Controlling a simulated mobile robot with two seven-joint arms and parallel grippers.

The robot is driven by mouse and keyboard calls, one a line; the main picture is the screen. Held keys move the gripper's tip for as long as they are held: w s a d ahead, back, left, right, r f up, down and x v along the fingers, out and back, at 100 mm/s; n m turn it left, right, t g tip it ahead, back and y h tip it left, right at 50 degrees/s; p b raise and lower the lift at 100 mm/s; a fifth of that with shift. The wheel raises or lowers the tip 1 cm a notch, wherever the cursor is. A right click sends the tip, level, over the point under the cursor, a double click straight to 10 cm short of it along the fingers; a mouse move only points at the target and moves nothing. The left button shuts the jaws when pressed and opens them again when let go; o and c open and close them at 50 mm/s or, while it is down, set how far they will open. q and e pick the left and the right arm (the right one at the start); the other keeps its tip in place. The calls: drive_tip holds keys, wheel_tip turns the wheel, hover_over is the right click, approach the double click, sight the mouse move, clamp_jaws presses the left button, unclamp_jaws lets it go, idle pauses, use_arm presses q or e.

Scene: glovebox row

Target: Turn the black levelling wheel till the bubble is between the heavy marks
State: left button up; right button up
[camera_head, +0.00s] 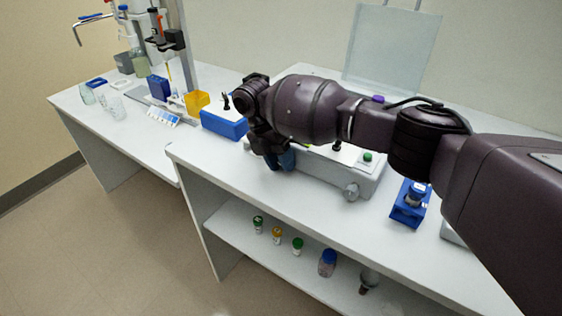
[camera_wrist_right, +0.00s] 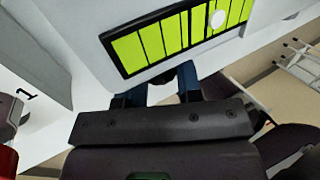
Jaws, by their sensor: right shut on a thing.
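My right gripper (camera_head: 279,160) reaches down at the near left end of a pale grey instrument (camera_head: 325,175). In the wrist view, its blue fingers (camera_wrist_right: 161,88) are shut on the black levelling wheel (camera_wrist_right: 160,76), which shows only partly between them. Just beyond is the level window (camera_wrist_right: 160,42), yellow-green with black cross marks in a dark frame. The pale round bubble (camera_wrist_right: 218,19) sits in its right part, right of the window's middle. Which marks are the heavy ones is hard to tell. My left gripper is not in view.
A blue box (camera_head: 224,124) stands left of the gripper. A grey knob (camera_head: 351,191) and green button (camera_head: 367,157) are on the instrument. A blue stand (camera_head: 410,207) is to the right. Several capped bottles stand on the shelf (camera_head: 232,237) below. The bench front is clear.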

idle(0.3)
drive_tip(key=o, duration=0.9)
drive_tip(key=shift+o, duration=0.2)
drive_tip(key=shift+r, duration=0.1)
drive_tip(key=v, duration=1)
drive_tip(key=shift+w+r, duration=0.2)
drive_tip(key=shift+r, duration=0.1)
drive_tip(key=shift+a+f, duration=0.1)
